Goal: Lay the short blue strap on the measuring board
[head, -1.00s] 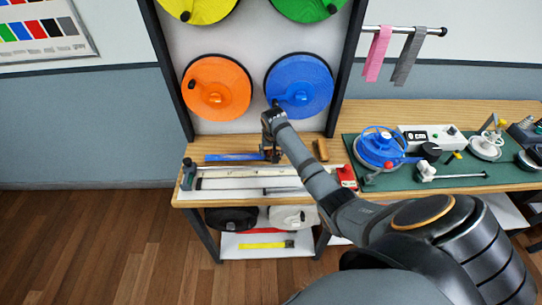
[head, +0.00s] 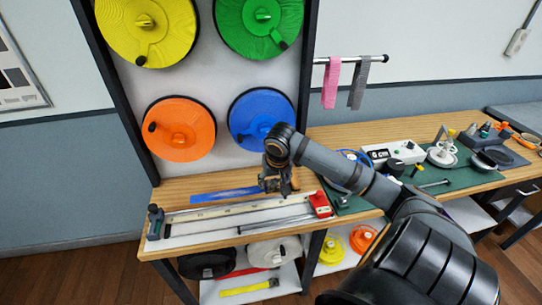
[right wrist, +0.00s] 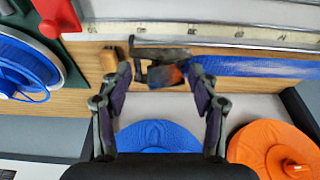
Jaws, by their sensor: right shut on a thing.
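The short blue strap (head: 225,194) lies flat on the wooden bench behind the measuring board; it also shows in the right wrist view (right wrist: 255,67). The measuring board (head: 180,228) is a long pale board with a ruler scale along the bench front. My right gripper (head: 278,186) is low over the bench, by the strap's right end in the head view. The tool's exact shape is unclear. My left gripper is not in view.
A red block (head: 320,204) sits at the board's right end. A green mat (head: 420,177) with several tools lies to the right. Orange (head: 180,128) and blue (head: 262,115) reels hang behind.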

